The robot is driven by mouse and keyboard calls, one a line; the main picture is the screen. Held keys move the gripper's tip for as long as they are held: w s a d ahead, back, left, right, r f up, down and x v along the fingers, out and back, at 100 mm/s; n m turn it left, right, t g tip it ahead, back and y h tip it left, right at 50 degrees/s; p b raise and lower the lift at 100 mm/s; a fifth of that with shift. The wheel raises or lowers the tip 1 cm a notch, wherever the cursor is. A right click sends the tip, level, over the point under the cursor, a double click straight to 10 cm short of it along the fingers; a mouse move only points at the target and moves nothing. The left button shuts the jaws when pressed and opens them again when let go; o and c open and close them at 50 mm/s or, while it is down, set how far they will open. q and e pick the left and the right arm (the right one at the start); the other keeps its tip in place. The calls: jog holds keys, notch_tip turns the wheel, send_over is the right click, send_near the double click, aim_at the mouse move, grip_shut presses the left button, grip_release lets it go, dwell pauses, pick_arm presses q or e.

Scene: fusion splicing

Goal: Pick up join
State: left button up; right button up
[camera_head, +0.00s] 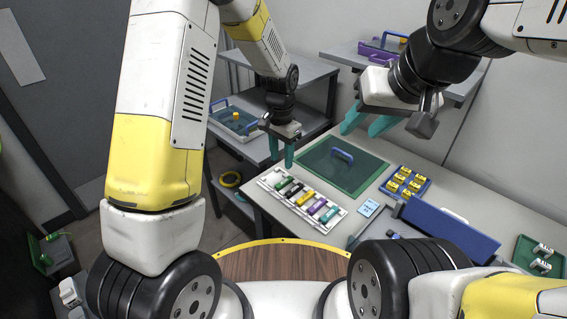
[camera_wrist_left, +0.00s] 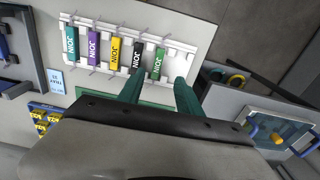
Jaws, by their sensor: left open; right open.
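A white rack (camera_head: 274,178) on the table holds a row of join pieces: green (camera_head: 283,182), black (camera_head: 293,190), yellow (camera_head: 306,198), purple (camera_head: 318,207) and teal (camera_head: 330,215). In the left wrist view the labels on the green join (camera_wrist_left: 159,63) and black join (camera_wrist_left: 137,58) show near the fingertips. My left gripper (camera_head: 281,158) is open and empty, pointing down just behind the rack's green end. In its own view its two teal fingers (camera_wrist_left: 160,84) are spread, apart from the joins. My right gripper (camera_head: 366,123) is open and empty, above the back of the table.
A green panel with a blue handle (camera_head: 342,155) lies behind the rack. A blue tray of yellow pieces (camera_head: 405,183) and a small card (camera_head: 368,208) lie right of it. A long blue case (camera_head: 452,230) stands at front right. A side table holds a blue-handled tray (camera_head: 232,122).

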aim_at(284, 181)
pick_arm(q)
jog(key=shift+w+d+f, duration=0.1)
jog(key=shift+d+f, duration=0.05)
jog(key=shift+f, duration=0.35)
jog(key=shift+w+d+f, duration=0.1)
jog(key=shift+f, duration=0.35)
notch_tip(284, 181, down, 7)
jog(key=shift+s+d+f, duration=0.1)
jog(key=shift+s+d, duration=0.05)
grip_shut()
